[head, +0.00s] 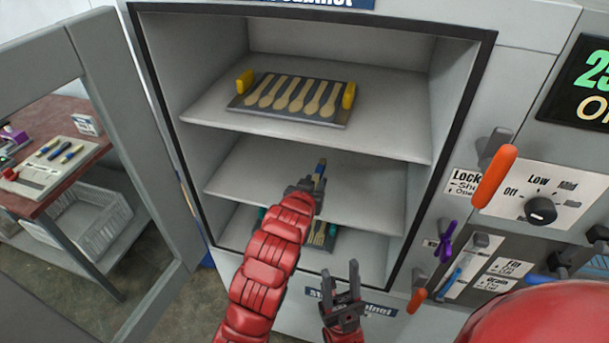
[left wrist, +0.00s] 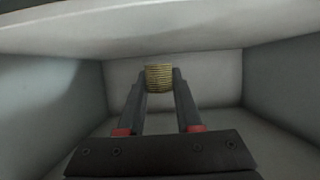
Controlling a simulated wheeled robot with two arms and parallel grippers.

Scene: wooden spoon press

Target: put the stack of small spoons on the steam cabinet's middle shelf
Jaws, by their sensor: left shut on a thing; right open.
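My left gripper (head: 312,186) reaches into the steam cabinet (head: 487,90) at the middle level. It is shut on the stack of small spoons (left wrist: 159,78), a yellowish layered stack between the fingertips in the left wrist view. In the head view a narrow blue and tan end of it shows past the fingers. The middle shelf (head: 245,170) is bare around the gripper; whether the stack touches it I cannot tell. My right gripper (head: 341,288) is open and empty, low in front of the cabinet.
The upper shelf (head: 390,125) holds a dark tray of wooden spoons (head: 238,106) with yellow handles. Another spoon tray (head: 319,238) sits below, partly hidden by my arm. The cabinet door (head: 100,45) stands open at left. An orange lever (head: 495,177) juts out at right.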

